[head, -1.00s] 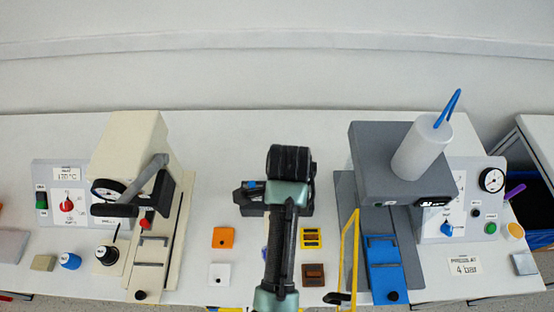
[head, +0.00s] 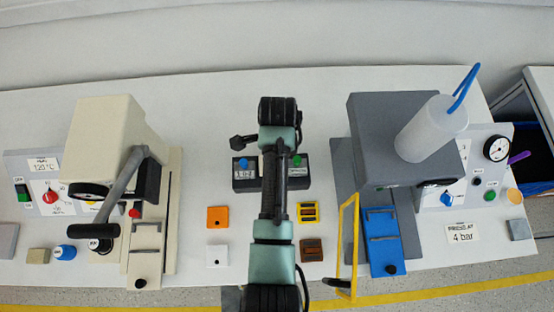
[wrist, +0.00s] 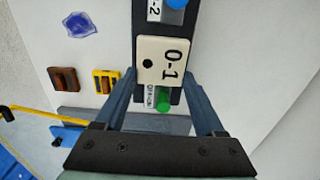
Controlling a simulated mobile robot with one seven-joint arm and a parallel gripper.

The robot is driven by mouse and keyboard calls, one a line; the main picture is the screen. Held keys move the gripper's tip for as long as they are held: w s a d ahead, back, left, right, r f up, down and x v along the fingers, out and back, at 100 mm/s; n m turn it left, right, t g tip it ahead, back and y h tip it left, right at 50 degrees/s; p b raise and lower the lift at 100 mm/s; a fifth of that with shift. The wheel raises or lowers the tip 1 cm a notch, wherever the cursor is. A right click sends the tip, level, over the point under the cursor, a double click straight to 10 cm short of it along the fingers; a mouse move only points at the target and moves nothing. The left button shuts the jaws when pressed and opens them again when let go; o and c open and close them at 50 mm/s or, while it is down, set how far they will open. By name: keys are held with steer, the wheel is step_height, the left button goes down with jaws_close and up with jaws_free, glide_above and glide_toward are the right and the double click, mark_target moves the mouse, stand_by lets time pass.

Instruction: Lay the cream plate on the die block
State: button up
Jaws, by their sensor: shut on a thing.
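The cream plate (wrist: 163,62), marked "0-1" with a dark round spot, is between the fingertips of my gripper (wrist: 162,77) in the wrist view. The gripper is shut on it. Behind the plate is a dark block (head: 242,184) with a blue knob (wrist: 176,3) and a green knob (wrist: 163,101). The plate hides the block's middle; I cannot tell whether they touch. No label identifies a die block. My arm hides the gripper and plate in the head view.
A cream press (head: 110,125) stands left and a grey press (head: 385,125) right. Orange (head: 217,217) and white (head: 217,256) tiles lie before the block. Yellow (head: 308,212) and brown (head: 312,250) pieces lie to their right, near a yellow frame (head: 346,250).

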steer(key=shift+f, duration=1.65)
steer(key=shift+f, duration=0.15)
steer(key=o, duration=1.3)
steer(key=w+r+n+t, duration=0.3)
steer(key=w+r+t, duration=0.2)
steer(key=r, duration=1)
steer(key=w+r+n+t, duration=0.3)
steer(key=w+r+t, duration=0.2)
steer(key=r, duration=1.1)
steer(key=w+r+n+t, duration=0.4)
steer(key=w+r+t, duration=0.1)
steer(key=r, duration=1)
steer(key=s+r+n+t, duration=0.2)
steer(key=s+r+t, duration=0.2)
steer(key=r, duration=0.5)
steer(key=s+a+r+n+t, duration=0.1)
steer(key=s+r+n+t, duration=0.2)
steer(key=s+r, duration=0.4)
steer(key=s+r+n+t, duration=0.3)
steer(key=s+r+t, duration=0.2)
steer(key=r, duration=0.8)
steer(key=shift+s+a+r, duration=0.2)
steer(key=shift+s+a, duration=0.15)
